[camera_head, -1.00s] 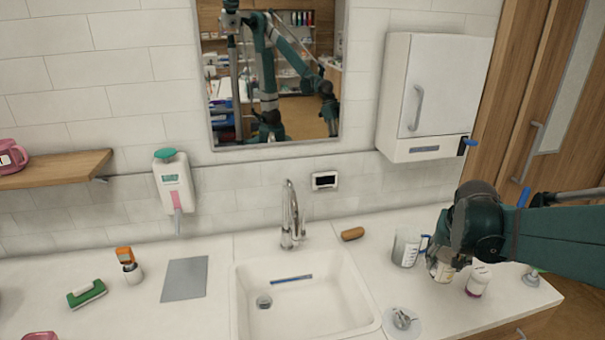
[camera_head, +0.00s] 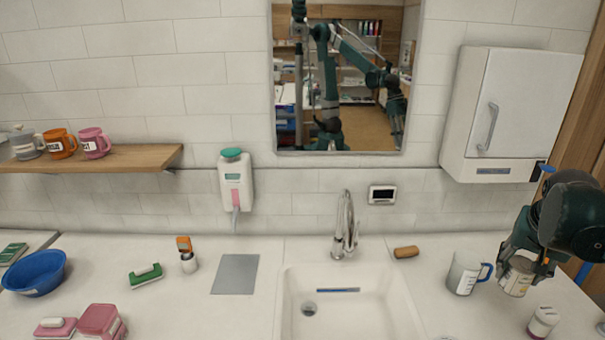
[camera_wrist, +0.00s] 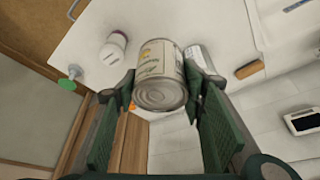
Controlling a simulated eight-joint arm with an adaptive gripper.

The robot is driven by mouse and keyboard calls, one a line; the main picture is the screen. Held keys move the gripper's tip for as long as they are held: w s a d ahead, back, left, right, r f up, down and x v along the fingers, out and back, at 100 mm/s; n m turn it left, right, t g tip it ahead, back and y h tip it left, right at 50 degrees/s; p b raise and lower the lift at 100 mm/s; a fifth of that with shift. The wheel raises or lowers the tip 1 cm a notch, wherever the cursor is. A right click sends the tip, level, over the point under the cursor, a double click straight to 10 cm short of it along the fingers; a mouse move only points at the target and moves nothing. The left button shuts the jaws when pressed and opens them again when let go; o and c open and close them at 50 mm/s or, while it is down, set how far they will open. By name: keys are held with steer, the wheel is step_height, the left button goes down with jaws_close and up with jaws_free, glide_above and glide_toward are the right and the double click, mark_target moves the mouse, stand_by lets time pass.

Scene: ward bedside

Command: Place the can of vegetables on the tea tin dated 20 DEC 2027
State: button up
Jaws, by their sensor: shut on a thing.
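A pale can with a printed label, the can of vegetables (camera_head: 515,279), is held in my gripper (camera_head: 523,263) at the right of the head view, just right of the measuring jug. In the wrist view the can (camera_wrist: 160,72) sits between the two green fingers of my gripper (camera_wrist: 163,92), its ridged metal end toward the camera. The gripper is shut on it. The can appears slightly above the counter; the exact gap cannot be told. I cannot make out a tea tin or a 20 DEC 2027 date in either view.
A jug with a blue handle (camera_head: 463,272) stands close left of the can, and a white bottle (camera_head: 543,321) in front. A sink (camera_head: 350,318) lies left. A blue bowl (camera_head: 36,272), green brush (camera_head: 146,276) and pink box (camera_head: 101,320) are farther left. Mugs stand on the shelf (camera_head: 130,158).

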step_height(320, 180, up, 14)
steer(key=w+a+r+n+y+p, duration=0.1)
steer(key=w+a+n+p, duration=0.15)
steer(key=w+a, duration=0.7)
steer(key=w+a+r+n+y+p, duration=0.1)
steer(key=w+a+n, duration=0.2)
steer(key=w+a, duration=0.65)
steer(key=w+a+n+y+p, duration=0.1)
steer(key=w+a+n+p, duration=0.15)
steer(key=a, duration=1.25)
steer(key=w+a+n+y+p, duration=0.1)
steer(key=a+n, duration=0.2)
steer(key=a, duration=1.2)
steer(key=s+a+n+y+p, duration=0.1)
steer(key=s+a+n+p, duration=0.15)
steer(key=a, duration=1.25)
steer(key=s+a+n+y+p, duration=0.1)
steer(key=s+a+n, duration=0.15)
steer(key=a, duration=1.35)
steer(key=s+a+f+n+g+p, duration=0.1)
steer(key=s+a+n+p, duration=0.15)
steer(key=s+a, duration=0.9)
steer(key=s+a+f+n+g+p, duration=0.1)
steer(key=s+a+n, duration=0.2)
steer(key=s+a, duration=0.85)
steer(key=w+x, duration=0.1)
steer(key=x, duration=1)
steer(key=shift+w+a+f+y, duration=0.15)
steer(key=shift+w+a+y, duration=0.25)
steer(key=shift+w+a, duration=0.1)
